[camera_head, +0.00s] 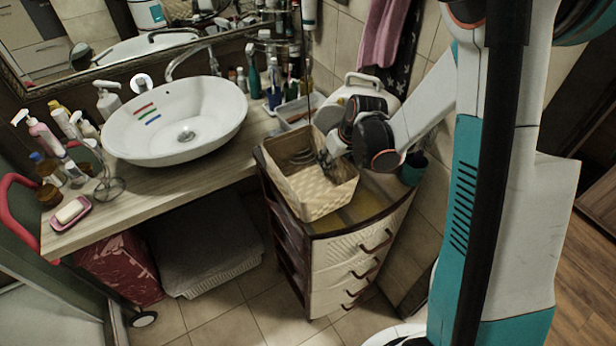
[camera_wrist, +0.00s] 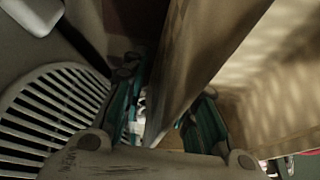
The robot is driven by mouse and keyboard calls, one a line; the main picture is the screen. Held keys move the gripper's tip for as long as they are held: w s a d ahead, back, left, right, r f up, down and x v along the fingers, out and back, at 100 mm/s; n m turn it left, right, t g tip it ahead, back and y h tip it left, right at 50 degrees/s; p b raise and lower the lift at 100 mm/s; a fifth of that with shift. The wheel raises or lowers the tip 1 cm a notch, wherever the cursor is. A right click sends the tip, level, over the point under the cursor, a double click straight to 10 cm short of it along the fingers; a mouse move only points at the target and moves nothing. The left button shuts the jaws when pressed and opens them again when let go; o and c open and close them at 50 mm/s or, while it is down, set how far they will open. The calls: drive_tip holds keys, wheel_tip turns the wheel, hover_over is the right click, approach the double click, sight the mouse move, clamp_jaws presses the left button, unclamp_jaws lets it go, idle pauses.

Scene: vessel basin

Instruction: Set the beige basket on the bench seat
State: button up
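The beige basket (camera_head: 312,196) stands upright on top of a drawer cabinet (camera_head: 352,240), right of the sink counter. My gripper (camera_head: 328,160) reaches down at the basket's back right wall. In the wrist view, the basket wall (camera_wrist: 205,60) runs between the two fingers of my gripper (camera_wrist: 170,115). The fingers are apart, one on each side of the wall, with a gap visible beside the left finger. I cannot make out a bench seat in either view.
A white basin (camera_head: 178,125) sits on the wooden counter (camera_head: 170,192) to the left, with bottles and a soap dish (camera_head: 71,212). A white appliance (camera_head: 358,92) and a dark teal cup (camera_head: 413,168) stand close to the basket. Tiled floor is clear in front of the cabinet.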

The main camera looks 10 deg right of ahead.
drive_tip(key=shift+c, duration=0.2)
clamp_jaws()
